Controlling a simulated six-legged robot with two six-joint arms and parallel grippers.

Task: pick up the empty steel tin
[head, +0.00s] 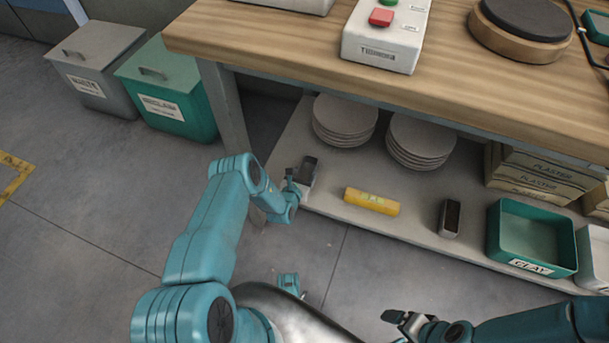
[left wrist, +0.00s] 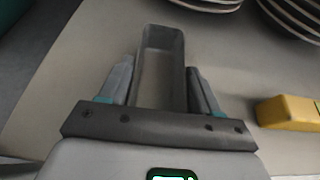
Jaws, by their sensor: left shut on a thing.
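The empty steel tin (left wrist: 162,40) is a grey, open-topped rectangular box in the left wrist view, and no contents show in it. My left gripper (left wrist: 160,82) is shut on it, with one finger along each side. In the head view the tin (head: 308,168) is at the left end of the low shelf, in front of my left gripper (head: 298,183). I cannot tell whether its base touches the shelf. My right gripper (head: 402,319) is low in the head view, away from the shelf, and its jaw gap is unclear.
The shelf (head: 330,176) also holds plate stacks (head: 345,118), a yellow block (head: 371,201), a dark-topped grey container (head: 450,217), a green clay tray (head: 533,235) and plaster boxes (head: 540,178). The wooden worktop (head: 300,45) overhangs it. A table leg (head: 224,108) stands left of the tin.

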